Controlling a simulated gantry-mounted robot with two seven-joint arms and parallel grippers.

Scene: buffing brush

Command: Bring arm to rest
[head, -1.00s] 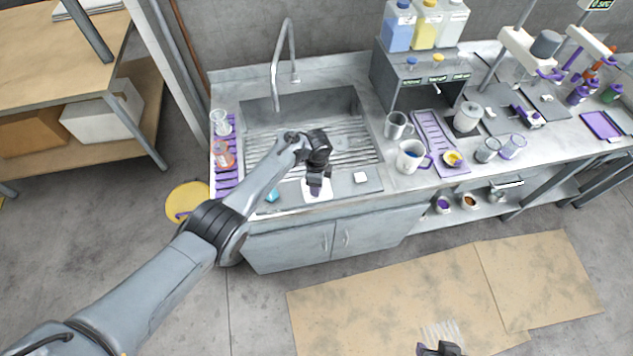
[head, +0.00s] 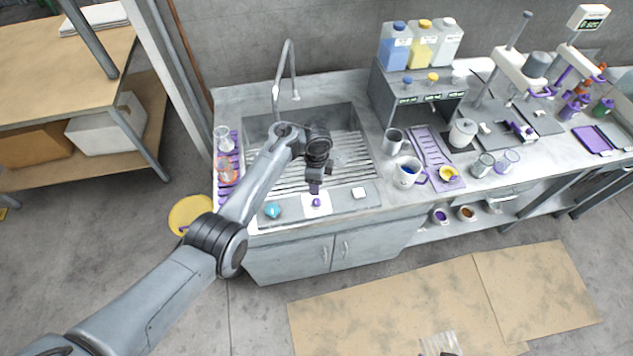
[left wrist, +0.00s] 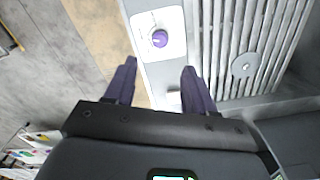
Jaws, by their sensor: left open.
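My left gripper (head: 314,186) is above the front edge of the sink counter, pointing down. In the left wrist view its two purple fingers (left wrist: 158,78) are apart with nothing between them. A small purple knob-like object (head: 316,202) stands on a white square pad (head: 325,210) on the counter's front ledge, just below the gripper. In the left wrist view the purple object (left wrist: 160,39) lies ahead of the fingertips, clear of them, on the white pad (left wrist: 145,22). The right gripper is not clearly visible; only a dark bit shows at the bottom edge of the head view.
The ribbed sink (head: 345,146) with a tall tap (head: 288,70) lies behind the gripper. A teal object (head: 272,210) and a white block (head: 358,192) flank the pad. Glass flasks (head: 226,163) stand left. Mugs (head: 408,172) and a purple tray (head: 432,150) are right.

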